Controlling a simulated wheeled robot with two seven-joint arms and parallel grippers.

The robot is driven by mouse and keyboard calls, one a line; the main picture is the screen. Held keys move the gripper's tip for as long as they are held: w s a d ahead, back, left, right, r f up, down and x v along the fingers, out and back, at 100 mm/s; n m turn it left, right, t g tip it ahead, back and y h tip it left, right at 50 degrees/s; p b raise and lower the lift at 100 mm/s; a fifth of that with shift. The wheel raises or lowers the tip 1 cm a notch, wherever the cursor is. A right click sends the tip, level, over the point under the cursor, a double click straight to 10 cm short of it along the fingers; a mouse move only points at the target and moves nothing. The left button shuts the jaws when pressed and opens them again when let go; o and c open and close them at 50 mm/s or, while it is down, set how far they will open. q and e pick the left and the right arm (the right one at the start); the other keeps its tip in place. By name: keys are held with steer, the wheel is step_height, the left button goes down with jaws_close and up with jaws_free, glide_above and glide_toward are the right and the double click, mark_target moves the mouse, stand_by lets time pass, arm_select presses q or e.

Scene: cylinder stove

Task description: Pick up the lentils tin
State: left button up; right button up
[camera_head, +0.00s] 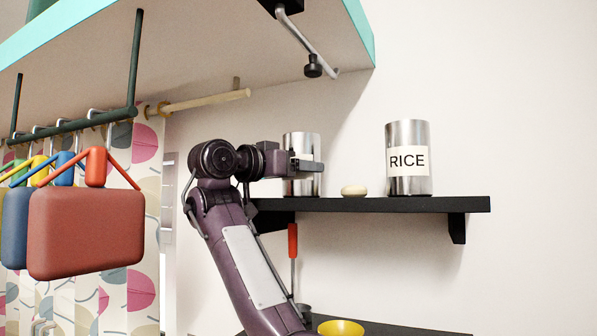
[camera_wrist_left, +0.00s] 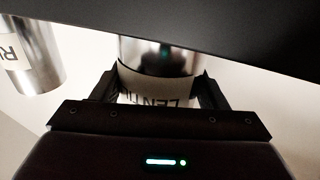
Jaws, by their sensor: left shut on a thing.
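The lentils tin (camera_head: 301,143) is a silver metal cylinder, upright at the left part of the black wall shelf. Its base appears at shelf level; I cannot tell whether it touches. My left gripper (camera_head: 306,164) reaches it from the left and is shut on its sides. In the left wrist view the tin (camera_wrist_left: 160,52) sits between the two fingers of my left gripper (camera_wrist_left: 157,88). Its label there appears upside down and partly hidden, with "LENTI" readable. My right gripper is not in view.
The black shelf (camera_head: 370,205) also bears a pale round object (camera_head: 354,191) and a RICE tin (camera_head: 408,140) to the right. A cabinet (camera_head: 220,50) hangs above. Coloured bags (camera_head: 85,230) hang at left. A red-handled utensil (camera_head: 293,242) and yellow bowl (camera_head: 341,328) are below.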

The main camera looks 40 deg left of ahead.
arm_select(q)
steer(key=shift+f, duration=0.15)
steer(key=shift+c, duration=0.2)
steer(key=shift+r, duration=0.35)
step_height(320, 180, up, 9)
steer(key=shift+a+r+b, duration=0.15)
steer(key=shift+b, duration=0.15)
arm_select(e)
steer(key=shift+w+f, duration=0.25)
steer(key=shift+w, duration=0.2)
arm_select(q)
steer(key=shift+w, duration=0.1)
steer(key=o, duration=0.5)
steer(key=c, duration=0.4)
steer(key=shift+c, duration=0.3)
